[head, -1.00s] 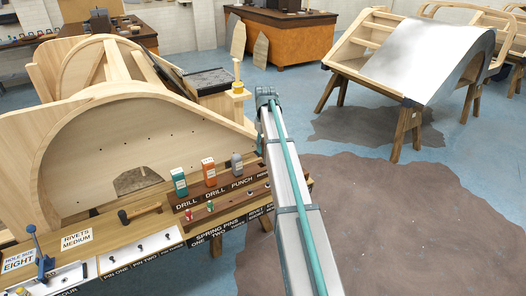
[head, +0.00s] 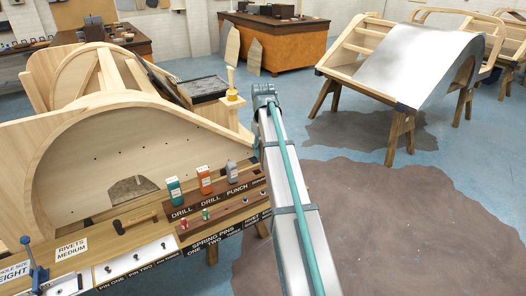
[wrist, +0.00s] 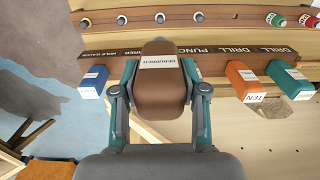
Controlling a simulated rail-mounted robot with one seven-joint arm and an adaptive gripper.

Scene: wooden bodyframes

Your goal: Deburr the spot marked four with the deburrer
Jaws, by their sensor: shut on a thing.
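In the wrist view my gripper (wrist: 160,76) is shut on the brown block-shaped deburrer (wrist: 160,97), with one finger on each side. Its white label reads DEBURRER, upside down. The deburrer overlaps the label strip of the tool rack (wrist: 215,66); I cannot tell how far it is clear of the rack. In the head view my gripper and the deburrer are hidden behind my arm. The wooden bodyframe (head: 95,180) stands at left with small holes in its panel. No mark reading four is legible.
Orange (head: 205,180) and teal (head: 174,190) drills and a grey-blue punch (head: 231,173) stand in the rack. A spring-pin rack and mallet (head: 135,222) lie in front. A metal-covered frame (head: 405,70) stands at right. Floor (head: 360,215) between is open.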

